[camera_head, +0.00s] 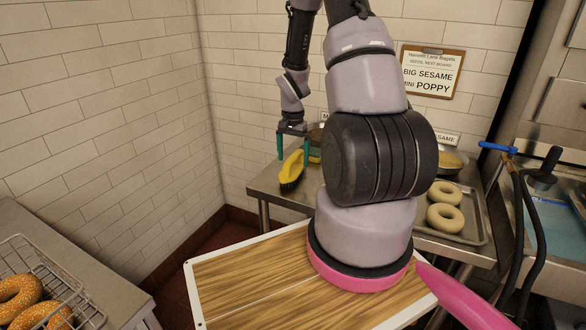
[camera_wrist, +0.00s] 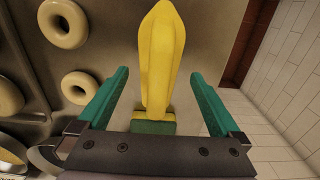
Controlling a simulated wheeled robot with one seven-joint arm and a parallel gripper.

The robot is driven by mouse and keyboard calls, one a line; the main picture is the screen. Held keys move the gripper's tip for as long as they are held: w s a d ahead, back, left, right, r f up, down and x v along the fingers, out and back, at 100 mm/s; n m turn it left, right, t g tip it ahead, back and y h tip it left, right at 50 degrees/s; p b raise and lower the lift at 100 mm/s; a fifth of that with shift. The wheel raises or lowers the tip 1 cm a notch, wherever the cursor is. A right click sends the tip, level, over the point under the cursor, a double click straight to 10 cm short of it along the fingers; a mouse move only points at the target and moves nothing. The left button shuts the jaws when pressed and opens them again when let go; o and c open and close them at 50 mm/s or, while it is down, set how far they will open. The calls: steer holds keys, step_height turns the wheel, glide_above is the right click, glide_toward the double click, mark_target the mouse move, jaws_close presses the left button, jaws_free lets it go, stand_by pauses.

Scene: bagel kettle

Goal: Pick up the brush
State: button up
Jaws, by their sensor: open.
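The brush (camera_head: 292,168) has a yellow handle and dark bristles. It is on the left end of the steel table (camera_head: 268,186) in the head view. In the wrist view the yellow brush (camera_wrist: 160,58) lies between the two green fingers. My gripper (camera_head: 293,147) is open, with its fingers pointing down at the brush. In the wrist view my gripper (camera_wrist: 160,90) shows a visible gap on each side of the brush. My arm hides the middle of the table in the head view.
Pale bagels (camera_head: 445,217) lie on a tray (camera_head: 478,225) at the table's right. A bowl (camera_head: 452,160) stands behind them. A sink (camera_head: 555,225) is at far right. Seeded bagels (camera_head: 18,295) sit in a wire basket (camera_head: 60,262) at lower left. A tiled wall (camera_head: 110,100) borders the table.

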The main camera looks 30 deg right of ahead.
mark_target(294, 168)
step_height(294, 168, down, 4)
steer(key=shift+d+f, duration=0.1)
steer(key=c, duration=1.4)
step_height(294, 168, up, 10)
steer(key=shift+r, duration=0.1)
steer(key=shift+c, duration=0.2)
